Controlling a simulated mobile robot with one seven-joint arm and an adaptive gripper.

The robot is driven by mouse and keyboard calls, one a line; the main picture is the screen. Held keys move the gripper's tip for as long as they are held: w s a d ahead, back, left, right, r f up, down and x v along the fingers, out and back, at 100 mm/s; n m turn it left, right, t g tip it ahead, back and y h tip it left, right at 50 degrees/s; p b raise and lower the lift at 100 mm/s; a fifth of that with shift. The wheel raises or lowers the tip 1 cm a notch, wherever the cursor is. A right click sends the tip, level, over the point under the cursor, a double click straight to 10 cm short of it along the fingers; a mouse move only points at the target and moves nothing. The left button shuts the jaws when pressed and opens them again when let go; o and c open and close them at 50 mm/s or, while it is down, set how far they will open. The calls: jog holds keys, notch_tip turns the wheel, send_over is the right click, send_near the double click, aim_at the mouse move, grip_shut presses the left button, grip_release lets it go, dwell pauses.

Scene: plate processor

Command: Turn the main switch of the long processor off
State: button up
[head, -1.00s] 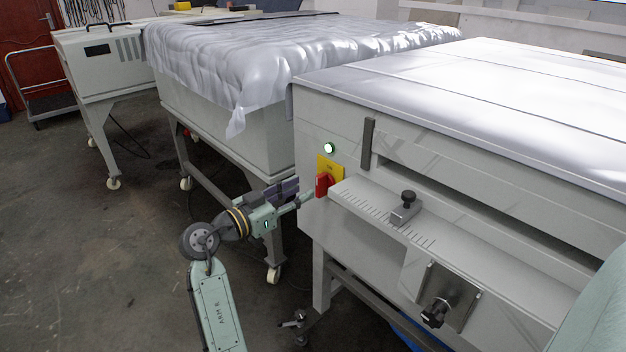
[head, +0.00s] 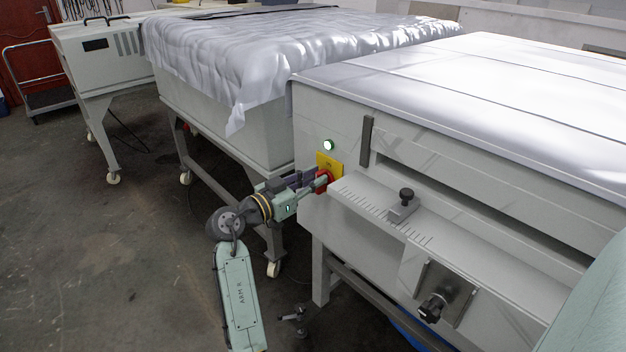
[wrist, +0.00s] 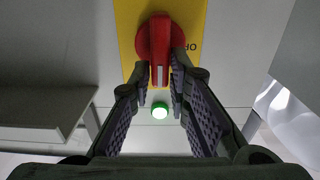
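The main switch is a red rotary knob on a yellow plate (head: 328,160), on the end of the long processor (head: 330,120). In the wrist view the red knob (wrist: 160,35) has its handle and white mark pointing down the picture, toward a lit green lamp (wrist: 160,111). My gripper (head: 318,181) is at the switch. In the wrist view its fingertips (wrist: 161,82) stand on either side of the handle, with narrow gaps; contact is not clear.
A graduated feed shelf (head: 375,205) with a black-knobbed stop (head: 403,205) juts out right of the switch. A machine under a silvery cover (head: 260,55) stands at left. Bare floor (head: 100,260) is free at the lower left.

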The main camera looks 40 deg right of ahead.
grip_shut()
jog(key=shift+w+n, duration=0.1)
jog(key=shift+n, duration=0.2)
jog(key=shift+w+a+f+n+p, duration=0.1)
jog(key=shift+w+f+n+p, duration=0.2)
jog(key=shift+n+p, duration=1.85)
jog(key=shift+w+d+f+n+p, duration=0.1)
jog(key=shift+w+f+n+p, duration=0.35)
jog(key=shift+n, duration=3.2)
jog(key=shift+w+a+f+n+p, duration=0.15)
jog(key=shift+n+p, duration=1.35)
jog(key=shift+n, duration=1.4)
jog(key=shift+f, duration=0.1)
jog(key=shift+o, duration=2.4)
grip_release()
